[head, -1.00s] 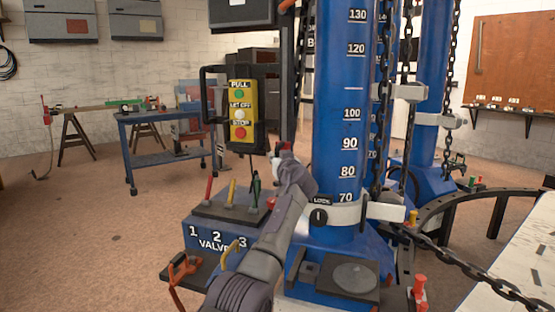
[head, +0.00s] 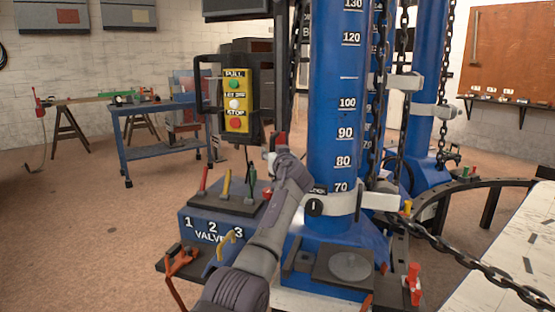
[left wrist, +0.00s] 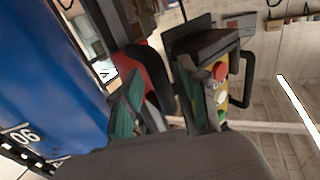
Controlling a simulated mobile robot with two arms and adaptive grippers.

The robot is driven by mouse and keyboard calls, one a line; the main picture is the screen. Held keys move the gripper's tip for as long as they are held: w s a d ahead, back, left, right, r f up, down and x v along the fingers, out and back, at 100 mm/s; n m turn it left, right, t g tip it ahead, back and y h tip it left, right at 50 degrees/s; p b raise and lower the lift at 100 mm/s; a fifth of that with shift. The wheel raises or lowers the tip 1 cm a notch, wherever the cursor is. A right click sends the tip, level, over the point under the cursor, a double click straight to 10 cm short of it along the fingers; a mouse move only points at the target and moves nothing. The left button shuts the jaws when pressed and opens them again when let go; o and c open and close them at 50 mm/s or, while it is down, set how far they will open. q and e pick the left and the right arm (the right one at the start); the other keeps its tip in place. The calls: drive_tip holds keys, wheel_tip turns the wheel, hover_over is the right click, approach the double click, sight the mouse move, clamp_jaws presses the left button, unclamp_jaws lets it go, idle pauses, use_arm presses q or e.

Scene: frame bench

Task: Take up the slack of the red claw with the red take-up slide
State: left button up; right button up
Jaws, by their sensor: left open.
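My left gripper (head: 277,148) is raised in front of the blue column, just below and right of the yellow button pendant (head: 237,100). In the left wrist view its open fingers (left wrist: 160,98) show teal pads, with the pendant behind them and nothing clearly held. A red upright fitting (head: 414,283) stands at the right edge of the column's base; I cannot tell whether it is the red take-up slide. A dark chain (head: 455,255) runs from the column toward the lower right. I cannot make out the red claw. My right gripper is not in view.
The blue column (head: 335,120) carries a numbered scale and a white collar marked LOCK. A white-topped bench (head: 520,250) is at right. A blue cart (head: 165,152) stands farther back on open floor.

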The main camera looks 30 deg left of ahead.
use_arm(q)
drive_tip(key=v, duration=1.1)
drive_tip(key=shift+s+d, duration=0.2)
drive_tip(key=shift+f, duration=0.15)
